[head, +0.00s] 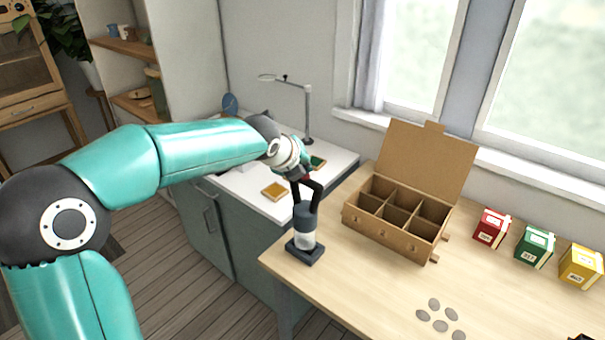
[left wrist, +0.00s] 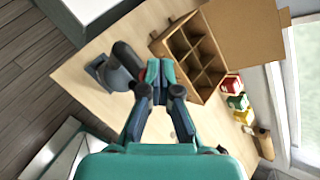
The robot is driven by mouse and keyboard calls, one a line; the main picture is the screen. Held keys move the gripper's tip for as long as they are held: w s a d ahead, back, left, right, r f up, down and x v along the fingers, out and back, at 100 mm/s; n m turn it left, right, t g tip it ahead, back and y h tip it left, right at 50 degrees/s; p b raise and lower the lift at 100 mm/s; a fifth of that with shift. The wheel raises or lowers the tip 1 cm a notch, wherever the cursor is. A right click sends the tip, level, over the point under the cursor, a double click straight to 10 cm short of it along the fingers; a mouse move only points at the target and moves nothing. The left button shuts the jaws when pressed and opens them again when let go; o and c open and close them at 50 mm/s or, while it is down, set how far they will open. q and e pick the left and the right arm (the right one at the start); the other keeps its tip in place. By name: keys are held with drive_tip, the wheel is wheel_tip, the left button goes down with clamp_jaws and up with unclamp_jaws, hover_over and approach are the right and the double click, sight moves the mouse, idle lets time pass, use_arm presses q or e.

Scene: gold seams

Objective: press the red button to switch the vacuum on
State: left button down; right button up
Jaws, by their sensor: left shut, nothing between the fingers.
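The vacuum (head: 304,229) is a small upright cylinder, dark above and clear below, on a dark square base near the table's left corner. In the left wrist view the vacuum (left wrist: 127,58) appears just left of the fingers. My left gripper (head: 306,202) is shut and empty, its dark fingers pointing down at the vacuum's top in the head view. It also shows in the left wrist view (left wrist: 160,72). I cannot tell whether the fingertips touch the vacuum.
An open cardboard box with compartments (head: 398,238) stands right of the vacuum. Red (head: 491,228), green (head: 535,247) and yellow (head: 581,265) boxes stand farther right. Several grey discs (head: 438,323) lie at the front. A lamp (head: 307,115) stands on the white counter. The table's middle is clear.

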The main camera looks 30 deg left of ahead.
use_arm(q)
drive_tip(key=shift+f, duration=0.2)
idle(0.4)
drive_tip(key=shift+r, duration=0.1)
drive_tip(key=shift+r+p, duration=0.5)
drive_tip(key=shift+p, duration=0.05)
wheel_tip(320, 180, up, 6)
drive_tip(key=p, duration=0.5)
drive_tip(key=shift+r+p, duration=0.1)
drive_tip(key=shift+p, duration=0.25)
